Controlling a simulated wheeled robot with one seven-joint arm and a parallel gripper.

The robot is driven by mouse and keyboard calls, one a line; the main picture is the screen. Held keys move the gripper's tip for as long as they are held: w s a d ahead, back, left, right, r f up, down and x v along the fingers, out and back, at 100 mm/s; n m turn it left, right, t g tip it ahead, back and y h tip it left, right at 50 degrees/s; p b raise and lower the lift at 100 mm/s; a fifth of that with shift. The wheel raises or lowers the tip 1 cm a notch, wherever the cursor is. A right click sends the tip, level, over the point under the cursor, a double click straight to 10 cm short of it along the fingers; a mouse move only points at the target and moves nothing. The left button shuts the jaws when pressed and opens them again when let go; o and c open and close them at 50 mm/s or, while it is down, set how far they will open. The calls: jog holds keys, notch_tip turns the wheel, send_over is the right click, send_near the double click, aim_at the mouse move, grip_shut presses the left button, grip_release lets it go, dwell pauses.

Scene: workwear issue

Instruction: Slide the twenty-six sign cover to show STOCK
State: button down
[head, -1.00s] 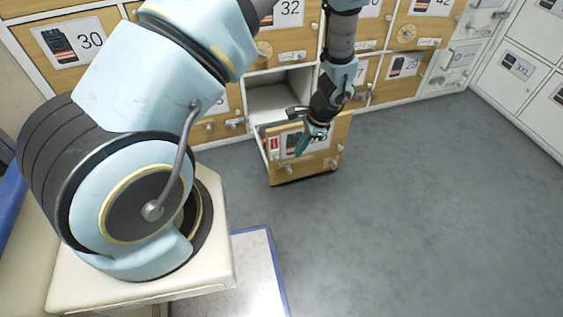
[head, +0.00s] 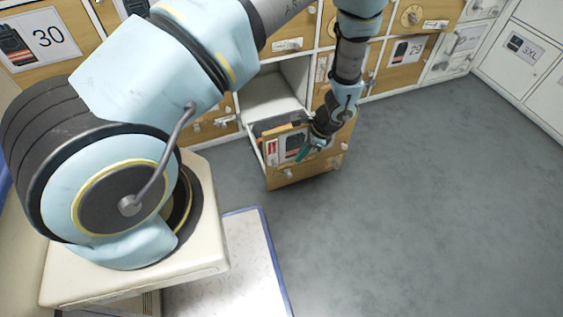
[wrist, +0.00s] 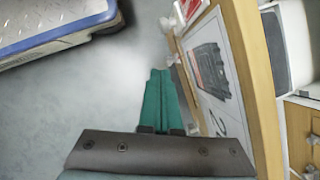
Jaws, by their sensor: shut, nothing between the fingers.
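An open wooden drawer (head: 310,172) is pulled out near the floor, with a picture card (head: 291,145) of a dark item on its front. A small sign with a red patch (head: 271,151) is at the left of the card; its wording and cover position cannot be read. The card's number is partly hidden by my gripper, so I cannot confirm twenty-six. My gripper (head: 304,152) is just in front of the card. In the wrist view its teal fingers (wrist: 160,82) are together and empty, beside the card (wrist: 212,75). Contact with the front cannot be told.
Closed drawers with number cards, such as 30 (head: 46,37), line the wall. White lockers (head: 522,55) stand at the right. A blue-edged pale platform (head: 235,260) lies on the floor in front. The grey floor (head: 430,200) to the right is clear.

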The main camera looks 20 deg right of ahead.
aim_at(274, 162)
jog(key=b+x, duration=0.2)
jog(key=x, duration=0.8)
jog(key=shift+w+a+r, duration=0.15)
jog(key=shift+a+r, duration=0.3)
jog(key=shift+r, duration=0.45)
jog(key=shift+w+a+r, duration=0.1)
jog(key=shift+a+r, duration=0.35)
jog(key=shift+r, duration=0.4)
